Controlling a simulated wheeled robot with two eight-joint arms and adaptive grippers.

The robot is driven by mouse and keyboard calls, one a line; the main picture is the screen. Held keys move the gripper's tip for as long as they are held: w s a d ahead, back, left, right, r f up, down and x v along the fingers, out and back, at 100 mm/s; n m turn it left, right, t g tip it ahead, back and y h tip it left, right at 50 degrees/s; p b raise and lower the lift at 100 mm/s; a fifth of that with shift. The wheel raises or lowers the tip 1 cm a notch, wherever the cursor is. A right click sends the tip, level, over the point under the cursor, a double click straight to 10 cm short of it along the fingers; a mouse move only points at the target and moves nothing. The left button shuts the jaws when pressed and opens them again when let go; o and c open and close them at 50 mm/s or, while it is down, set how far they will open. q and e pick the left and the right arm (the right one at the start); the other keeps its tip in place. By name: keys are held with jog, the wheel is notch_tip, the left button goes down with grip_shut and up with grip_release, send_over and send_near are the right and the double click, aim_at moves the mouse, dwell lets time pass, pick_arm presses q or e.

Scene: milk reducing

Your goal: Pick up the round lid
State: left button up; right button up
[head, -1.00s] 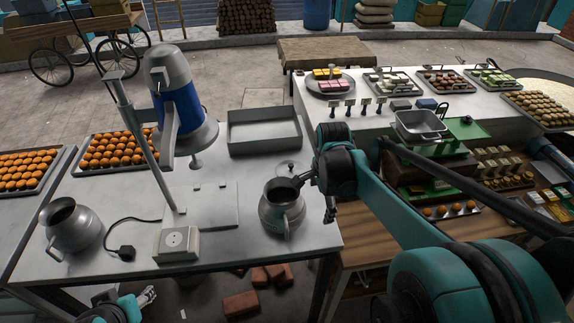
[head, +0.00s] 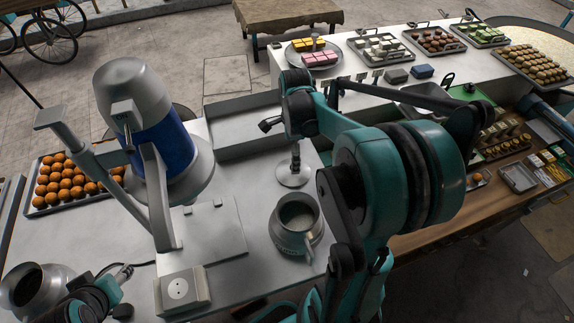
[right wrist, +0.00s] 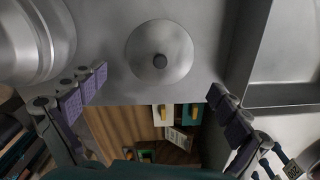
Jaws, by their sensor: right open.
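The round lid (head: 291,178) is a grey metal disc lying on the metal table behind the open milk pot (head: 298,222). In the right wrist view the lid (right wrist: 160,40) shows whole, with a dark knob at its middle. My right gripper (head: 282,145) is above the lid in the head view and partly hides it. In the right wrist view my right gripper (right wrist: 159,86) is open and empty, its fingers spread wide with the lid beyond them. My left gripper (head: 92,298) is at the lower left edge, beside a second pot; its fingers are unclear.
A blue and grey machine (head: 150,120) stands to the left. An empty metal tray (head: 240,128) is behind the lid; its wall (right wrist: 280,96) is close to the right finger in the wrist view. A socket box (head: 182,290) sits in front.

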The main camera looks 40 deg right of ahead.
notch_tip(320, 180, down, 6)
jog(key=shift+w+d+f+b, duration=0.1)
jog(key=shift+b, duration=0.25)
jog(key=shift+f, duration=0.25)
jog(key=shift+c, duration=0.3)
jog(key=c, duration=1.5)
jog(key=shift+s+a, duration=0.2)
jog(key=shift+s, duration=0.15)
jog(key=c, duration=0.4)
